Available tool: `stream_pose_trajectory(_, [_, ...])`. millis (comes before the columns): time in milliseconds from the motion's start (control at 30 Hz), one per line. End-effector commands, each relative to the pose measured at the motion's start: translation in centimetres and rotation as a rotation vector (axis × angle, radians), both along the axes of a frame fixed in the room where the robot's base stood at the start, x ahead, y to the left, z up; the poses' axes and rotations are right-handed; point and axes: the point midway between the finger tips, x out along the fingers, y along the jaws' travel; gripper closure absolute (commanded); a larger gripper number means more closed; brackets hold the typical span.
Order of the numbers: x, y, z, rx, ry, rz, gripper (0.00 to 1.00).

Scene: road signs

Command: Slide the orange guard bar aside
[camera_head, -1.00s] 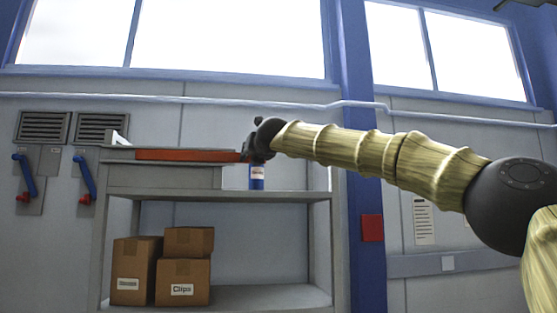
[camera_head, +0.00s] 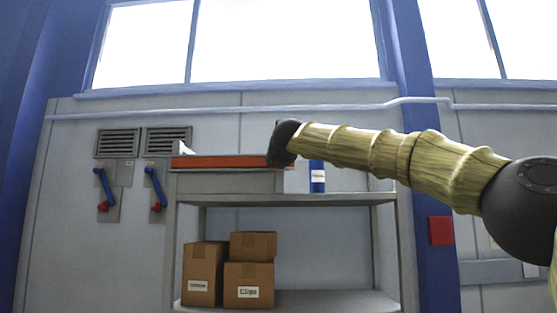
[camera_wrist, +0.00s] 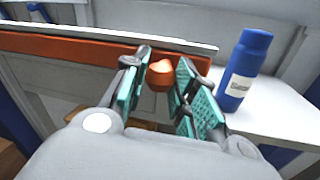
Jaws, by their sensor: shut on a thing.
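The orange guard bar (camera_head: 225,162) runs level along the front of a grey box-like unit on the upper shelf. In the wrist view the bar (camera_wrist: 75,48) crosses the upper left, and a rounded orange knob (camera_wrist: 160,75) stands out near its right end. My gripper (camera_wrist: 158,82) has its teal-padded fingers on either side of this knob, shut on it. In the head view my gripper (camera_head: 277,158) is at the bar's right end, mostly hidden behind my wrist.
A blue bottle with a white label (camera_head: 317,177) stands on the shelf (camera_head: 345,198) just right of the bar's end; it is close to my fingers in the wrist view (camera_wrist: 243,70). Cardboard boxes (camera_head: 203,272) sit on the lower shelf. Blue levers (camera_head: 104,187) are on the wall at left.

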Motion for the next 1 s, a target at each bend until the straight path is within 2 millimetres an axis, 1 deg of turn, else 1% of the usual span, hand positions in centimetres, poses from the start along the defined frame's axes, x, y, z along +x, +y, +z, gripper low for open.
stream_pose_trajectory(33, [-0.1, 0.2, 0.0, 0.0, -0.001, 0.004, 0.69])
stream_pose_trajectory(133, [-0.1, 0.2, 0.0, 0.0, -0.001, 0.004, 0.5])
stream_pose_trajectory(167, [-0.1, 0.2, 0.1, 0.0, -0.001, 0.003, 0.49])
stream_pose_trajectory(467, [-0.1, 0.0, 0.1, 0.0, -0.001, 0.002, 0.49])
stream_pose_trajectory(567, [-0.4, 0.0, 0.1, -0.001, -0.001, 0.002, 0.49])
stream_pose_trajectory(767, [-2.5, -0.2, 0.2, -0.001, -0.001, 0.003, 0.49])
stream_pose_trajectory(1000, [-6.2, -0.7, 0.1, -0.003, -0.002, 0.003, 0.49])
